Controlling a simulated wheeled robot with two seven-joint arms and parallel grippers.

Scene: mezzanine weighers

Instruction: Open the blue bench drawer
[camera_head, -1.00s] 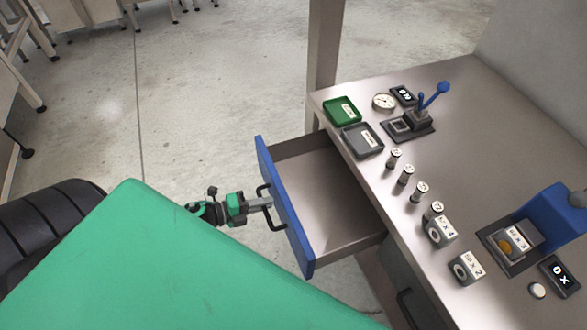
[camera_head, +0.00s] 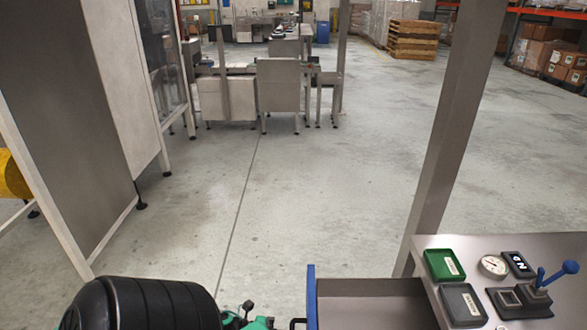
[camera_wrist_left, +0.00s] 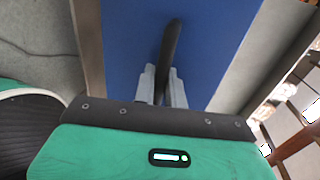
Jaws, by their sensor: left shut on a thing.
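The blue-fronted drawer (camera_head: 311,300) stands pulled out from the bench (camera_head: 440,244), at the bottom of the head view. Its bare interior shows in part; the lower part is cut off by the frame. In the left wrist view the blue front (camera_wrist_left: 118,50) fills the upper middle, with a dark bar handle (camera_wrist_left: 171,42) on it. My left gripper (camera_wrist_left: 162,84) is shut on this handle, one finger on each side. My right gripper is not in view.
A post (camera_head: 450,140) rises beside the bench. Open floor (camera_head: 300,200) lies beyond the drawer.

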